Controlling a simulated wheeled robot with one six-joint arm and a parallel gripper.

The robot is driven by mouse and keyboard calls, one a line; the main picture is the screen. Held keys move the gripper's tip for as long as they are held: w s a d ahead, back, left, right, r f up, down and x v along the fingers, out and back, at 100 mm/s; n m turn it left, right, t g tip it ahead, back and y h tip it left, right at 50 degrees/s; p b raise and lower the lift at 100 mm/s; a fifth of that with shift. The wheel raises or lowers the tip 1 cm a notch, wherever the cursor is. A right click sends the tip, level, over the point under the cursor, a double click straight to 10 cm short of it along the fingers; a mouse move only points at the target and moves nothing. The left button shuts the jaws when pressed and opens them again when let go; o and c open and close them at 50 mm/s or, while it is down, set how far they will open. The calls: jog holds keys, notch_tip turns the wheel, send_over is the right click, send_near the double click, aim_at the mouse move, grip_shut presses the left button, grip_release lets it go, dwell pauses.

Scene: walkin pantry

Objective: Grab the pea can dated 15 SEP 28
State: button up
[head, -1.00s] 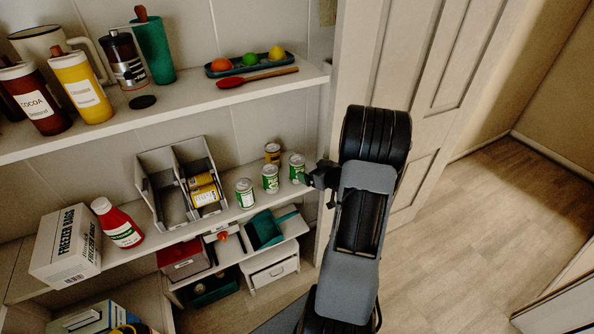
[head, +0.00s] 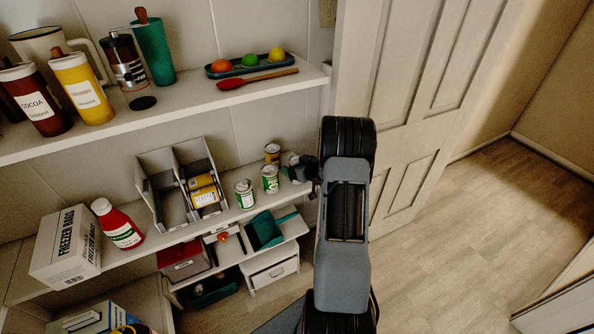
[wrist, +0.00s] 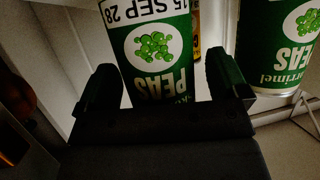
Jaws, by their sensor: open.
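In the wrist view a green pea can (wrist: 157,50) with a white label reading "15 SEP 28" stands between the two fingers of my gripper (wrist: 162,78). The fingers are open, one on each side of the can; I cannot tell whether either touches it. In the head view my gripper (head: 300,168) is at the right end of the middle shelf and hides most of this can. A second pea can (wrist: 279,45) is to the right in the wrist view, its date not readable. Two green cans, one nearer (head: 245,194) and one behind (head: 270,179), stand left of my gripper.
A yellow-labelled can (head: 272,153) stands behind the green cans. A grey divided bin (head: 160,195) holding yellow cans is further left, with a red bottle (head: 118,224) and a freezer bags box (head: 66,245). The upper shelf (head: 200,112) overhangs. A door (head: 405,100) is at right.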

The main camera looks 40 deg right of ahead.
jog(key=c, duration=1.2)
jog(key=shift+r, duration=0.15)
